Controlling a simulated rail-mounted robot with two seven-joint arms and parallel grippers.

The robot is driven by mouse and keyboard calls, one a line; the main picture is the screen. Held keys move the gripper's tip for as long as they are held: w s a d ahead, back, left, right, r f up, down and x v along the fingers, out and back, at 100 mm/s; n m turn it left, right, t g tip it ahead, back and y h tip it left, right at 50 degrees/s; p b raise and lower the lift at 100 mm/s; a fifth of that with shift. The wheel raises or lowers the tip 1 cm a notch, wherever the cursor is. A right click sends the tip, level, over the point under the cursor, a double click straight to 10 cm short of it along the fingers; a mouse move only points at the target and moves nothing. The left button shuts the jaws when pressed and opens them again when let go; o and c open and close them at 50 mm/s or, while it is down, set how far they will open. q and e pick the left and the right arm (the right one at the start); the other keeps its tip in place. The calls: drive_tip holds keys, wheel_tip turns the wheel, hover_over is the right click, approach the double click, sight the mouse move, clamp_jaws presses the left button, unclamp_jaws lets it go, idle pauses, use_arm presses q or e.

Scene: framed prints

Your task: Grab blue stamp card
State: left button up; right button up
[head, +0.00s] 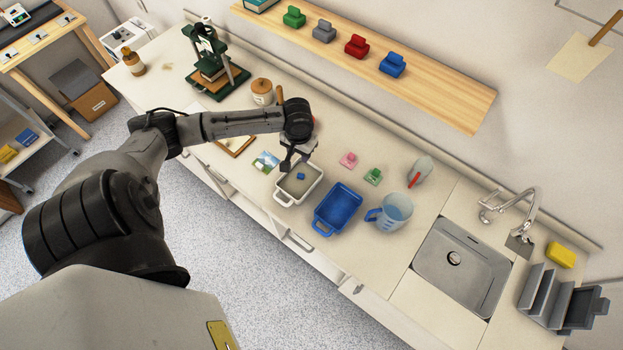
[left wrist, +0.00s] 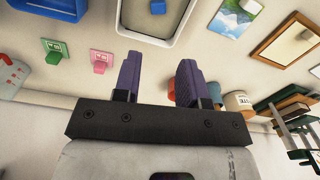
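A small blue piece (head: 301,176), apparently the blue stamp card, lies inside the white tray (head: 279,200) on the counter. It also shows at the top of the left wrist view (left wrist: 158,7), inside the tray. My left gripper (head: 291,166) is above the tray's back left part, pointing down. In the left wrist view its two purple-grey fingers (left wrist: 158,78) stand apart with nothing between them. A pink card (head: 348,160) and a green card (head: 373,176) lie on the counter to the right. My right gripper is not in view.
A blue basin (head: 338,208) stands close right of the tray, then a measuring jug (head: 396,212) and the sink (head: 462,267). A picture card (head: 265,161) lies left of the tray. A jar (head: 262,92) stands behind my arm. A wall shelf (head: 440,95) holds coloured stamps.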

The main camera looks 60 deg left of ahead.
use_arm(q)
drive_tip(key=n, duration=0.2)
drive_tip(key=b, duration=0.1)
approach(300, 181)
drive_tip(key=shift+n, duration=0.4)
drive_tip(key=f, duration=0.5)
drive_tip(key=w+a+f, duration=0.1)
drive_tip(key=f, duration=0.1)
drive_tip(key=shift+w+a+f, duration=0.1)
drive_tip(key=shift+f, duration=0.25)
drive_tip(key=shift+c, duration=0.4)
clamp_jaws()
